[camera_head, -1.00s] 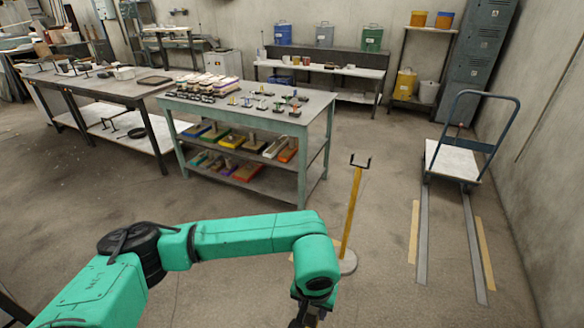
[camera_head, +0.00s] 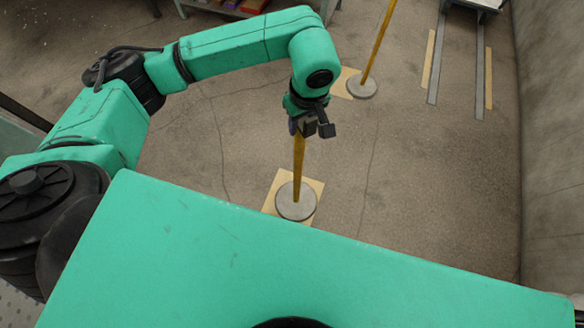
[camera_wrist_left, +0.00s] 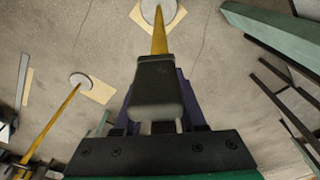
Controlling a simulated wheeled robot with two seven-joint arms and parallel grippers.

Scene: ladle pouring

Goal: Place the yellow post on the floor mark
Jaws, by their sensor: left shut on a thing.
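The yellow post (camera_head: 299,155) stands about upright in the head view, with a round grey base (camera_head: 296,202). My left gripper (camera_head: 312,126) is shut on its upper part, and the gripper hides the post's top. The base overlaps a pale tan square floor mark (camera_head: 315,185), whose corners show around the disc. I cannot tell whether the base touches the floor. In the left wrist view the held post (camera_wrist_left: 159,38) runs away from the gripper (camera_wrist_left: 158,95) to its base (camera_wrist_left: 157,11) over the mark (camera_wrist_left: 179,18). My right gripper is not in view.
A second yellow post (camera_head: 378,45) stands farther back on its grey base (camera_head: 362,86), beside or partly on another tan mark (camera_head: 341,84). Grey floor strips (camera_head: 436,60) lead to a trolley (camera_head: 475,5) at the top right. Open floor lies right of the held post.

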